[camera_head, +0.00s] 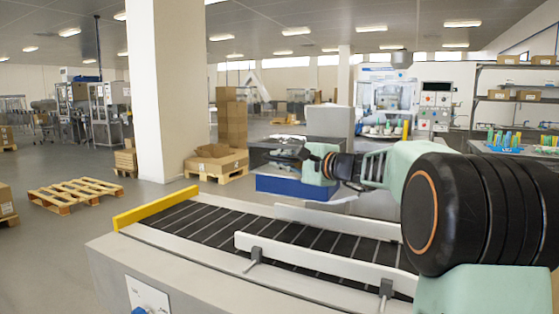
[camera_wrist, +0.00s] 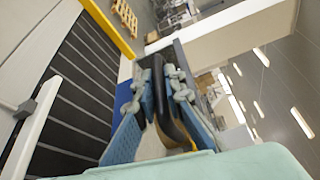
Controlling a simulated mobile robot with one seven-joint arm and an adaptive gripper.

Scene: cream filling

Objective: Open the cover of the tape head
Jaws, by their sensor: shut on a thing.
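My gripper (camera_head: 283,153) reaches over the belt to the tape machine, a box with a blue lower side (camera_head: 300,189). In the wrist view, the two fingers (camera_wrist: 160,78) are closed on a dark curved bar (camera_wrist: 159,88) that lies between them. The bar appears to be part of the tape head's cover (camera_head: 260,157), which shows as a dark, glossy panel beside the gripper in the head view. The gripper and arm hide part of the cover, and its exact angle cannot be told.
A conveyor (camera_head: 215,222) with a dark belt, light side rails and a yellow end bar (camera_head: 155,207) runs in front of the machine. A white pillar (camera_head: 168,80) stands at the left. Boxes on a pallet (camera_head: 216,165) stand behind. Open floor lies at the left.

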